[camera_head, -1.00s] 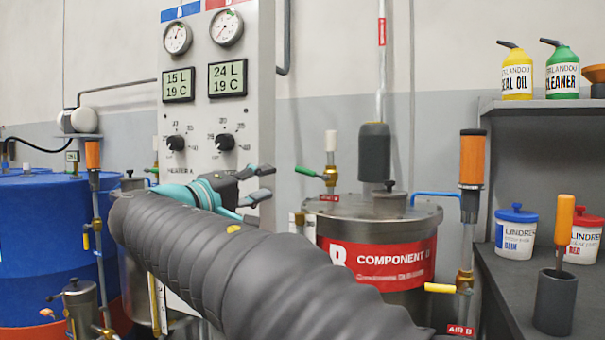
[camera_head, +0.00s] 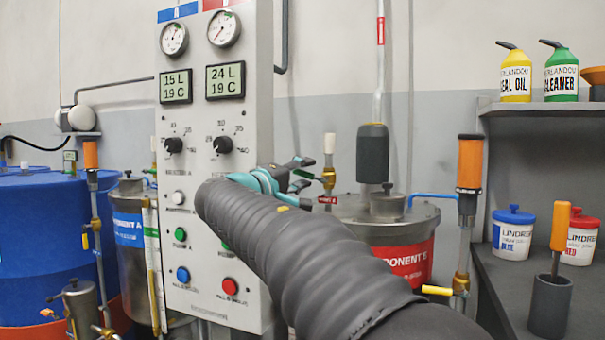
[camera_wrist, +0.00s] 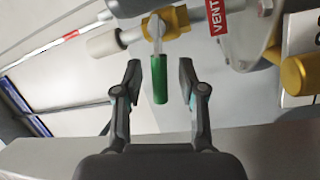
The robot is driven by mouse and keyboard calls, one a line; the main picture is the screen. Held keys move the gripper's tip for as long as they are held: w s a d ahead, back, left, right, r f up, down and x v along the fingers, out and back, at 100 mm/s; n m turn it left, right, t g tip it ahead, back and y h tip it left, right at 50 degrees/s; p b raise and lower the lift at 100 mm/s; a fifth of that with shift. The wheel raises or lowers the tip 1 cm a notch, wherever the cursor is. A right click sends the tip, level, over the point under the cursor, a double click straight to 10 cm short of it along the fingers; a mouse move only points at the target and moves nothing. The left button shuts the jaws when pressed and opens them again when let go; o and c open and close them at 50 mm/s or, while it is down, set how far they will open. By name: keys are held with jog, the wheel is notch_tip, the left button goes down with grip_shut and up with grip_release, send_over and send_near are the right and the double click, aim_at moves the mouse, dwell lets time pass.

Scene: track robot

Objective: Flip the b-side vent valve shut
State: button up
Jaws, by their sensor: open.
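The b-side vent valve (camera_head: 328,177) is a small brass valve with a pale cap, above the red-labelled component tank (camera_head: 405,262). Its green lever (camera_wrist: 160,80) hangs down from the brass body (camera_wrist: 167,22) in the wrist view, and in the head view it points left. A red VENT tag (camera_wrist: 218,15) is beside the valve. My gripper (camera_wrist: 160,76) is open, with one dark finger on each side of the green lever and visible gaps to both. In the head view my gripper (camera_head: 302,173) is at the lever, partly hiding it. How deep the lever sits between the fingers is unclear.
The control panel (camera_head: 258,120) stands close on the left of my gripper. A grey cylinder (camera_head: 372,153) on a pipe rises right of the valve. An orange-topped post (camera_head: 470,165) and a shelf (camera_head: 540,111) with bottles are farther right.

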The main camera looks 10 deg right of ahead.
grip_shut()
jog(key=shift+f+n+t+b, duration=0.3)
jog(key=shift+f+n+b, duration=0.3)
jog(key=shift+n+b, duration=0.35)
jog(key=shift+n+t, duration=0.3)
jog(key=shift+n, duration=0.55)
jog(key=shift+a, duration=0.1)
grip_release()
